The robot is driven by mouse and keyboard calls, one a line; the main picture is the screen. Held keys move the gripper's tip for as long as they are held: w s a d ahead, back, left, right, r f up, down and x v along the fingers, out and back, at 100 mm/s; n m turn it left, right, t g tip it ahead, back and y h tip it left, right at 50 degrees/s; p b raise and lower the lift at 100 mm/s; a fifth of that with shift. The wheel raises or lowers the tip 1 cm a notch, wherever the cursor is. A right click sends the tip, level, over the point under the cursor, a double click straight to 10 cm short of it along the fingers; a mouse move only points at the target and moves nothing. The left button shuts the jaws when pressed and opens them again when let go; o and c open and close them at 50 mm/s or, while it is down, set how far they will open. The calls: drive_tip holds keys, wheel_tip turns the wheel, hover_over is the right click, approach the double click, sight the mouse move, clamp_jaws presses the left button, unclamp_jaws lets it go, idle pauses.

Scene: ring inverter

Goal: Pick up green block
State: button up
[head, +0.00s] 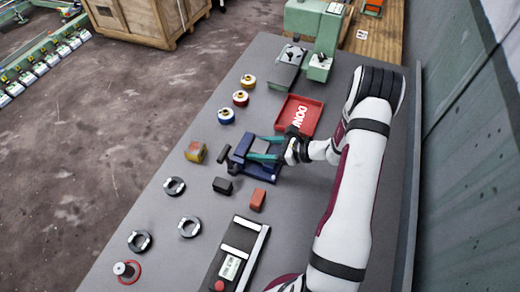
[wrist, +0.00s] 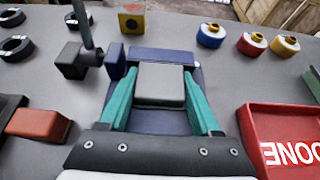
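I see no clearly green block. A grey block (head: 260,146) sits on a dark blue stand on the bench; it also shows in the wrist view (wrist: 160,85). My gripper (head: 264,148) has two teal fingers, one on each side of this grey block. In the wrist view my gripper's fingers (wrist: 161,70) lie very close along the block's left and right sides. Whether they touch or press on it cannot be told. The block's underside is hidden.
The blue stand (wrist: 160,122) has a black-handled lever (wrist: 88,35) on its left. A black block (head: 222,186), red block (head: 257,199) and yellow block (head: 196,152) lie nearby. A red DONE tray (head: 316,110) is close by. Several rings stand on the bench.

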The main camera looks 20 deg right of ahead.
clamp_jaws()
